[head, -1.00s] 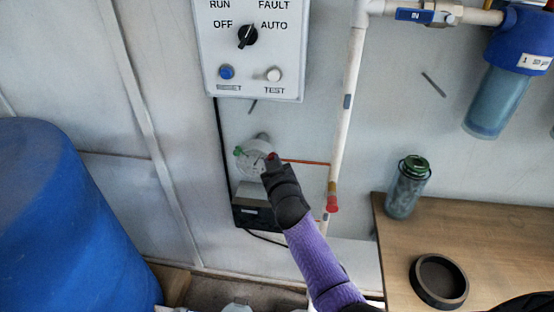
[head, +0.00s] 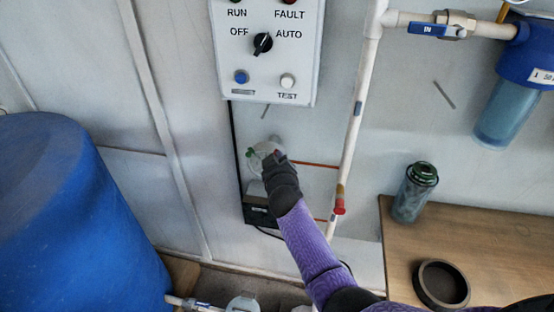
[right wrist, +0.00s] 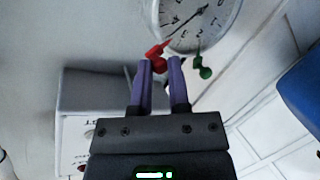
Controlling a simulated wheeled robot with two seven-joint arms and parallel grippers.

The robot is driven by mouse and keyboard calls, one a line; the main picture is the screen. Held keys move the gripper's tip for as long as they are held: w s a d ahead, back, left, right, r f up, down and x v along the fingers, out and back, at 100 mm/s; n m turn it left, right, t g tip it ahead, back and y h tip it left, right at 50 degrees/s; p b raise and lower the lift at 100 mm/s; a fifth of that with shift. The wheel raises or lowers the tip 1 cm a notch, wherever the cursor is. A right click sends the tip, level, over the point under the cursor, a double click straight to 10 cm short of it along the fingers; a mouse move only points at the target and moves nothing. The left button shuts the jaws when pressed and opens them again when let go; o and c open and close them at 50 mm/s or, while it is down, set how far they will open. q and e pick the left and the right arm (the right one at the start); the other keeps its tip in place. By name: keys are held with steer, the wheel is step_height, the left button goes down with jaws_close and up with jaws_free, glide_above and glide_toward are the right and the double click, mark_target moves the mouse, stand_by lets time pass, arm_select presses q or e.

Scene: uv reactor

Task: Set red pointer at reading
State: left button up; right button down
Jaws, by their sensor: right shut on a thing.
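The round white gauge (head: 256,162) is on the wall below the control box, partly hidden by my right gripper (head: 273,160) in the head view. The right wrist view shows the gauge's dial (right wrist: 195,20) with black marks and a dark needle, cut by the top edge. A red pointer with a red knob (right wrist: 156,51) sticks out at its lower rim. A green knob (right wrist: 203,70) is to its right, apart from the fingers. The purple fingers of my right gripper (right wrist: 160,63) are shut on the red pointer's knob. My left gripper is not in view.
The control box (head: 268,90) with a switch and buttons hangs above the gauge. A white pipe (head: 354,120) runs down at its right. A blue barrel (head: 70,210) stands left. A wooden table (head: 475,235) at right bears a dark canister (head: 414,192) and a black ring (head: 441,285).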

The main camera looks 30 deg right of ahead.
steer(key=c, duration=0.6)
jaws_free()
steer(key=p+v, duration=0.3)
steer(key=v, duration=0.7)
